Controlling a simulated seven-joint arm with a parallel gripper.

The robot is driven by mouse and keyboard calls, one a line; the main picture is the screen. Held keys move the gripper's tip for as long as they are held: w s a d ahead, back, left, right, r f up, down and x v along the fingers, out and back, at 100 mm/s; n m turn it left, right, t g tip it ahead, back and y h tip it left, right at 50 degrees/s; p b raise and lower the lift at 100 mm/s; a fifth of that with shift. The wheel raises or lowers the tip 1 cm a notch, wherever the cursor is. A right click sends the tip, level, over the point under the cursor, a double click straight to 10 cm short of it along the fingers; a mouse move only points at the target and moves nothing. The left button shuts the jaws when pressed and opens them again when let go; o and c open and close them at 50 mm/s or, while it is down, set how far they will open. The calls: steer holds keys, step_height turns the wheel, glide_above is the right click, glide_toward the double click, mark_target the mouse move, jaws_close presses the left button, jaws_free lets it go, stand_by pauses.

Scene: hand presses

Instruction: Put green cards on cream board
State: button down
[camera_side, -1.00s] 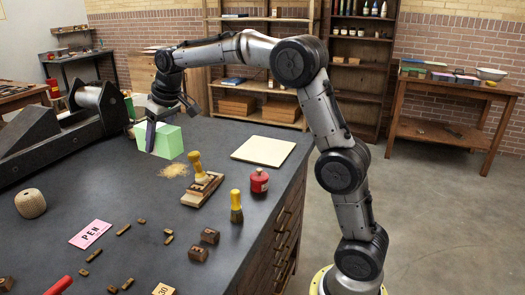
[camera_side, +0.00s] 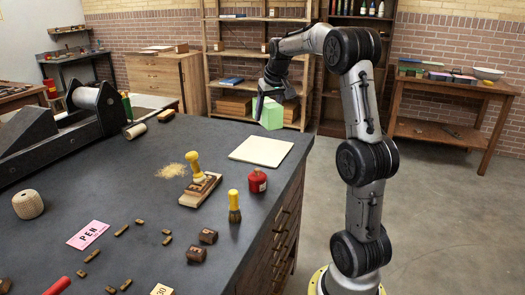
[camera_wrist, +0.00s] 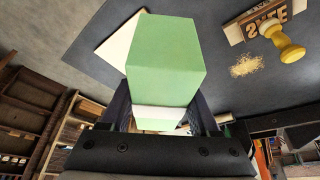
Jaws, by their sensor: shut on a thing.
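The green cards, a thick pale green block-shaped stack (camera_side: 271,116), are held in my gripper (camera_side: 262,106). In the wrist view the green stack (camera_wrist: 165,55) fills the middle, between the dark fingers of my gripper (camera_wrist: 160,108). The cream board (camera_side: 262,151) lies flat on the dark bench top near its far right corner. In the side view the stack appears just above and behind the board, raised and apart from it. In the wrist view part of the cream board (camera_wrist: 113,40) shows left of the stack; the rest is hidden behind it.
A yellow-handled stamp (camera_side: 197,170) on a wooden block, a sawdust-like pile (camera_side: 171,171), a red bottle (camera_side: 257,181) and a yellow-handled brush (camera_side: 234,206) stand left of and in front of the board. The board's top looks bare. The bench's right edge is close by.

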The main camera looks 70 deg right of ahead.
steer(key=shift+s+d, duration=0.55)
steer(key=shift+s, duration=0.25)
step_height(320, 180, down, 4)
steer(key=shift+f, duration=0.2)
glide_toward(258, 151)
steer(key=shift+w+d+f, duration=0.3)
steer(key=shift+w+f, duration=0.05)
steer(key=shift+w, duration=0.05)
steer(key=shift+w+d+f, duration=0.35)
steer(key=shift+d+f, duration=0.05)
steer(key=shift+f, duration=1.85)
